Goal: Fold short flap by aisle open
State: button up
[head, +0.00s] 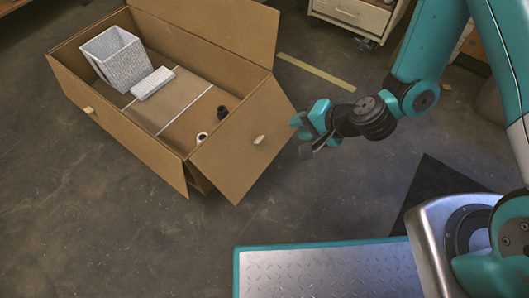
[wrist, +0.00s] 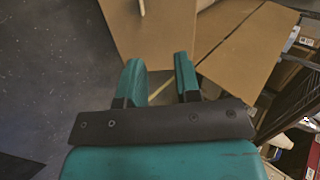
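An open cardboard box (head: 140,135) stands on the floor. Its short flap (head: 232,160) on the right end, nearest my gripper, is folded outward and slopes away from the box; a small pale tab (head: 259,140) sits on it. My gripper (head: 304,134) is just right of this flap's outer edge and looks apart from it. In the wrist view the short flap (wrist: 150,35) lies ahead of the fingers, with the pale tab (wrist: 141,8) at the top. The gripper (wrist: 159,64) is open, with nothing between its fingers. Whether a fingertip touches the flap cannot be told.
The box holds a white woven lampshade (head: 112,58), a white block (head: 153,83) and small dark and white parts. A long flap (head: 225,25) stands up at the back. A drawer cabinet (head: 355,15) is behind. Floor in front of the box is clear.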

notch_tip(320, 180, down, 4)
jog(key=m+b, duration=0.1)
jog(key=b, duration=0.7)
send_over(264, 148)
jog(key=shift+h, duration=0.3)
notch_tip(264, 148, down, 12)
jog(key=shift+f, duration=0.25)
grip_shut()
jog(key=shift+d, duration=0.15)
